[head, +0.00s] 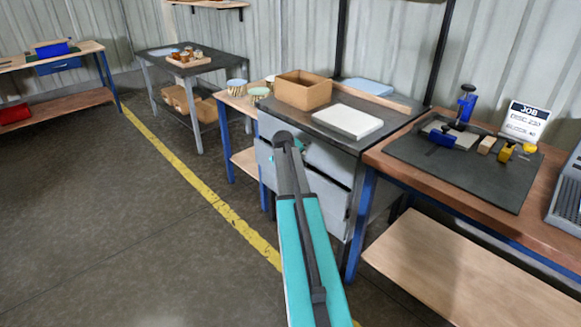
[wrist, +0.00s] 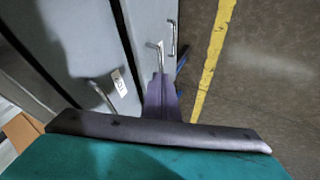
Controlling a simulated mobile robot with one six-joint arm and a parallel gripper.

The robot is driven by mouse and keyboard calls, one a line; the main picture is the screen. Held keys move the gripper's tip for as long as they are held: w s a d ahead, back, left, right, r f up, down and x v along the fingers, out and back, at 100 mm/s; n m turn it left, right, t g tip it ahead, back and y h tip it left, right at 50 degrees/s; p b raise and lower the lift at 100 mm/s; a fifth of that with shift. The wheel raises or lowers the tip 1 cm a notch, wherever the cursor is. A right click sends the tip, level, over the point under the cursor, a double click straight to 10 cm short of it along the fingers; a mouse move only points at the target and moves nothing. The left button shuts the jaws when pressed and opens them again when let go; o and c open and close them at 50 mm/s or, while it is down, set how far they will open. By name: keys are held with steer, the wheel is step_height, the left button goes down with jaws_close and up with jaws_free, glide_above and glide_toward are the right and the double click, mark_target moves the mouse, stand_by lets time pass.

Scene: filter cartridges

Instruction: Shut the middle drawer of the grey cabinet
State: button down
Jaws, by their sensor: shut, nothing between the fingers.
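The grey cabinet (head: 328,160) stands right of centre in the head view, partly hidden by my arm. In the wrist view its drawer fronts are seen close and turned sideways, with the floor to the right. The upper drawer front (wrist: 85,45) has a white label. A dark gap separates it from the middle drawer front (wrist: 143,22), whose bar handle (wrist: 155,46) shows just beyond my fingertips. How far this drawer stands out is unclear. My gripper (wrist: 161,82) is shut and empty, close to that handle; contact cannot be told. My gripper is not clear in the head view.
A cardboard box (head: 303,90) and a white slab (head: 347,121) sit on the cabinet top. A workbench (head: 490,225) with a dark mat stands close on the right. Another table (head: 240,105) is on the left. The floor left of the yellow line (head: 200,188) is clear.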

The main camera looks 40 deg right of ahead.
steer(key=s+a+f+g+y, duration=0.1)
steer(key=s+a+f, duration=0.3)
steer(key=a+f, duration=0.6)
steer(key=s+a+f+g+y, duration=0.1)
steer(key=s+a+f+y, duration=0.15)
steer(key=a+f, duration=0.7)
steer(key=s+a+f+g+y, duration=0.15)
steer(key=s+a+f, duration=0.25)
steer(key=a+f, duration=0.55)
steer(key=s+a+f+n+g, duration=0.1)
steer(key=s+a+f+g, duration=0.35)
steer(key=s+a, duration=1)
steer(key=s+a+f+g, duration=0.1)
steer(key=s+a+f, duration=0.1)
steer(key=s+a, duration=0.3)
steer(key=s+a+f+g, duration=0.1)
steer(key=s+a+f, duration=0.2)
steer(key=s, duration=0.9)
steer(key=a, duration=0.3)
steer(key=shift+s+f+y, duration=0.2)
steer(key=shift+f+y, duration=0.05)
steer(key=shift+y, duration=0.15)
steer(key=shift+a, duration=0.1)
